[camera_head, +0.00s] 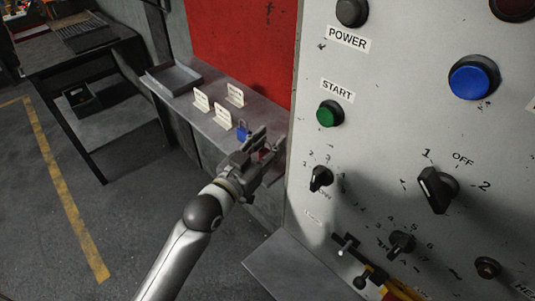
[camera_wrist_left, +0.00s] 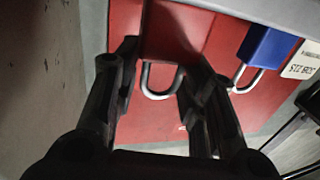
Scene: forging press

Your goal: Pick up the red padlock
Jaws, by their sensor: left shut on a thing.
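The red padlock (camera_wrist_left: 175,28) is between the two black fingers of my left gripper (camera_wrist_left: 162,70) in the left wrist view. Its metal shackle (camera_wrist_left: 147,82) points toward the camera, and the red body is partly in shadow. In the head view my left gripper (camera_head: 268,152) is at the right end of the grey shelf (camera_head: 205,118), shut on the padlock. Only a small bit of red shows there; the gripper hides the rest. My right gripper is not in view.
White tags (camera_head: 222,118) stand on the shelf beside a grey tray (camera_head: 173,78). The control panel (camera_head: 400,120) stands close on the right. A dark table (camera_head: 75,50) is at left.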

